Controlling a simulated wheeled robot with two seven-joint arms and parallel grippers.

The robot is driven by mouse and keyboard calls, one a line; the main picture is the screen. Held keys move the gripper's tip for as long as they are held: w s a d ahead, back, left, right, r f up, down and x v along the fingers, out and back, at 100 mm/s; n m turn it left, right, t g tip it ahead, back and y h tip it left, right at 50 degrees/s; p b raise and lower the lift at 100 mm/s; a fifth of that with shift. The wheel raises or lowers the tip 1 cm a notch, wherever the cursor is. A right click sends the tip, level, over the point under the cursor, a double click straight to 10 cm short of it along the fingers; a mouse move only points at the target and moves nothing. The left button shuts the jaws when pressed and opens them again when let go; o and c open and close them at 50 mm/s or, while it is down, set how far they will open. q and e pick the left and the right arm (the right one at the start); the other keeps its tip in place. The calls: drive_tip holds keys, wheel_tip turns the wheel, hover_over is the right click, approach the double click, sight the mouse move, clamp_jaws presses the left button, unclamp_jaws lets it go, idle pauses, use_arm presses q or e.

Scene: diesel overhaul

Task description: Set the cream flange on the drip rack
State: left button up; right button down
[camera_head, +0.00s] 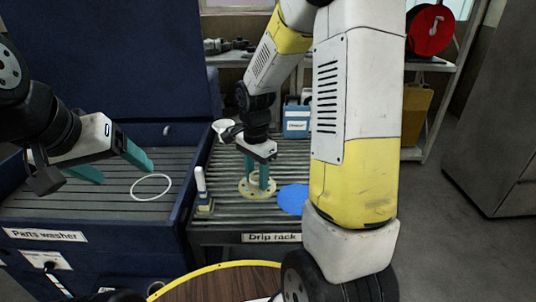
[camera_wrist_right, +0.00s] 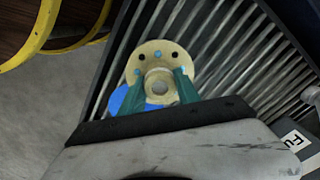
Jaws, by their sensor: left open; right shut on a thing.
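The cream flange (camera_head: 250,189) is a round disc with bolt holes and a central hub, at the drip rack in the head view. My right gripper (camera_head: 257,178) points down and is shut on its hub. In the right wrist view the flange (camera_wrist_right: 152,58) sits between the teal fingers (camera_wrist_right: 160,88), over the slats. I cannot tell whether it touches them. The drip rack (camera_head: 235,220) is a slatted surface with a front label. My left gripper (camera_head: 115,165) is open and empty above the parts washer (camera_head: 40,205).
A blue disc (camera_head: 293,199) lies on the rack right of the flange. A white-handled brush (camera_head: 202,190) stands at the rack's left. A white ring (camera_head: 151,187) lies on the parts washer. A blue container (camera_head: 296,122) is behind. A yellow-rimmed round table (camera_head: 215,268) is in front.

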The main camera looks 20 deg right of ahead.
drive_tip(key=w+d, duration=0.2)
drive_tip(key=d, duration=0.2)
drive_tip(key=w+d+f, duration=0.1)
drive_tip(key=w+d, duration=0.2)
drive_tip(key=d, duration=0.1)
drive_tip(key=w+d, duration=0.3)
drive_tip(key=d, duration=0.2)
drive_tip(key=shift+d+f, duration=0.1)
drive_tip(key=shift+f, duration=1.85)
drive_tip(key=shift+f, duration=0.15)
drive_tip(key=c, duration=0.9)
unclamp_jaws()
drive_tip(key=shift+s, duration=0.1)
